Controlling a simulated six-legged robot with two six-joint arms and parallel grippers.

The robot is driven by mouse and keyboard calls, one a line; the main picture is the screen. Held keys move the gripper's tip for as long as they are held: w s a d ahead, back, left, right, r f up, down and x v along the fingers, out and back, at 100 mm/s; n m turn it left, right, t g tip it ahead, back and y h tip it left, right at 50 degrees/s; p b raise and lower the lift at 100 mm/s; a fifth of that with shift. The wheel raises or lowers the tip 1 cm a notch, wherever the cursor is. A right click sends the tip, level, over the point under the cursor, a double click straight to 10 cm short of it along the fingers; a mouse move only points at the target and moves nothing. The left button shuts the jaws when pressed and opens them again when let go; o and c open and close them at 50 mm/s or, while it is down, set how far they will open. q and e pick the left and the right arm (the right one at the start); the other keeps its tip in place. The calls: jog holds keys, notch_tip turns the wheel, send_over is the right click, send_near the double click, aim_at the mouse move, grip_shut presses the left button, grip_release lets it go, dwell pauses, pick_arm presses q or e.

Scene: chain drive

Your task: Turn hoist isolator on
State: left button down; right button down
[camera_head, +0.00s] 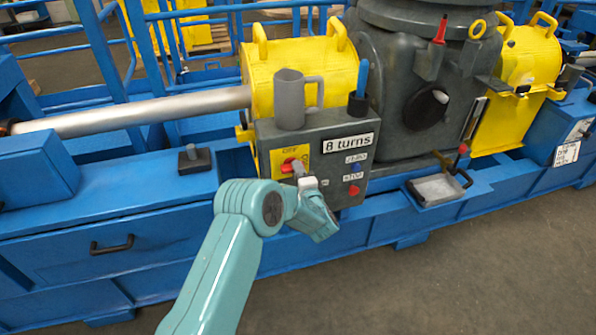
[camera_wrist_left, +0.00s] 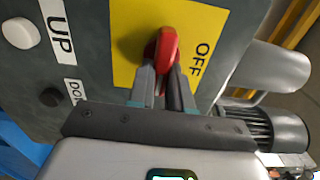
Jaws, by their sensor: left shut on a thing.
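The isolator's red rotary knob (camera_head: 287,167) sits on a yellow plate (camera_head: 276,161) on the front of a grey control box (camera_head: 322,150). The plate carries an OFF label at its top. In the left wrist view the red knob (camera_wrist_left: 167,46) stands out from the yellow plate (camera_wrist_left: 128,42), with OFF printed to its right. My left gripper (camera_wrist_left: 166,72) is shut on the knob, one finger on each side. In the head view my left gripper (camera_head: 298,170) reaches the box from below and partly covers the plate. My right gripper is out of view.
A grey mug (camera_head: 289,100) and a blue-handled tool in a black holder (camera_head: 358,103) stand on the box. A small tray (camera_head: 437,188) sits further right. The floor in front is clear.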

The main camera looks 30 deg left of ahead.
pick_arm(q)
jog(key=shift+a+r, duration=0.1)
jog(key=shift+r, duration=0.15)
jog(key=c, duration=1.1)
grip_release()
jog(key=shift+o, duration=0.3)
jog(key=shift+w+f, duration=0.1)
jog(key=shift+f, duration=0.1)
jog(key=v, duration=1.6)
